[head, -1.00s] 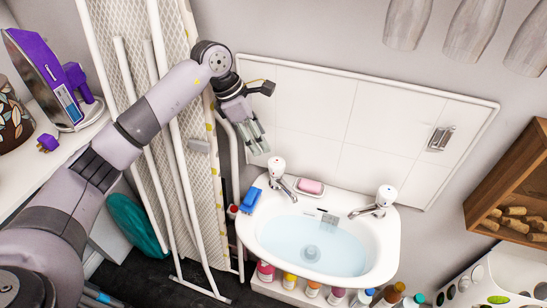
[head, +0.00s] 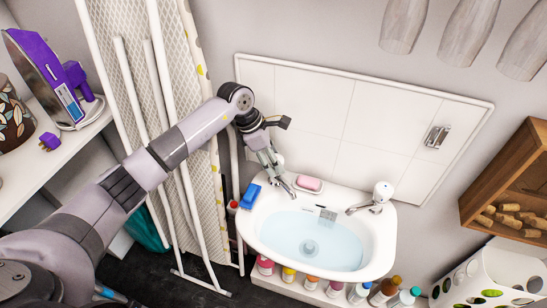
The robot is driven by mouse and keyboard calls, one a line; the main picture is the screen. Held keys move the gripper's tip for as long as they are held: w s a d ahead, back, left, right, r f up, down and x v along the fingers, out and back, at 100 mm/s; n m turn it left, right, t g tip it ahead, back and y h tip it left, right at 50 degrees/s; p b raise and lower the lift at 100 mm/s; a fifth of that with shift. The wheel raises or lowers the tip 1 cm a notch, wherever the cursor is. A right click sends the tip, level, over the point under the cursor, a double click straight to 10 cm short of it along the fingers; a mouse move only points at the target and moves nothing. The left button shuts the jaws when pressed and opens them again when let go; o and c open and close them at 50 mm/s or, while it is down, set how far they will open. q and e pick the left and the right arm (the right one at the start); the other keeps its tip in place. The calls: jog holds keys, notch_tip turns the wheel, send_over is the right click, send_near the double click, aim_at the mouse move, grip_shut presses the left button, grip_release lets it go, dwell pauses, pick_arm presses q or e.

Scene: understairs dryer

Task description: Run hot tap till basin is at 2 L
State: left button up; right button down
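The white basin (head: 371,246) is fixed to the wall and holds clear bluish water (head: 318,243) over its drain. The left tap (head: 286,189) is mostly hidden behind my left gripper; its chrome spout shows over the rim. The right tap (head: 377,195) has a white top and stands clear. I cannot tell from their markings which is hot, and I see no stream from either spout. My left gripper (head: 273,169) is down at the left tap's top, its fingers over or beside it; contact and finger gap are unclear. My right gripper is out of view.
An ironing board (head: 203,120) leans left of the basin. Several bottles (head: 388,288) stand below. A wooden box of corks (head: 505,195) is at right.

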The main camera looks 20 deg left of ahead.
pick_arm(q)
jog(key=c, duration=0.7)
jog(key=shift+a+n+b, duration=0.1)
jog(key=shift+n+b, duration=0.25)
jog(key=shift+n, duration=0.25)
jog(key=shift+c, duration=0.2)
jog(key=shift+n+t+y+b, duration=0.35)
jog(key=shift+n+t, duration=0.25)
jog(key=shift+n, duration=0.5)
jog(key=o, duration=0.9)
jog(key=shift+c, duration=0.2)
jog(key=v, duration=1.2)
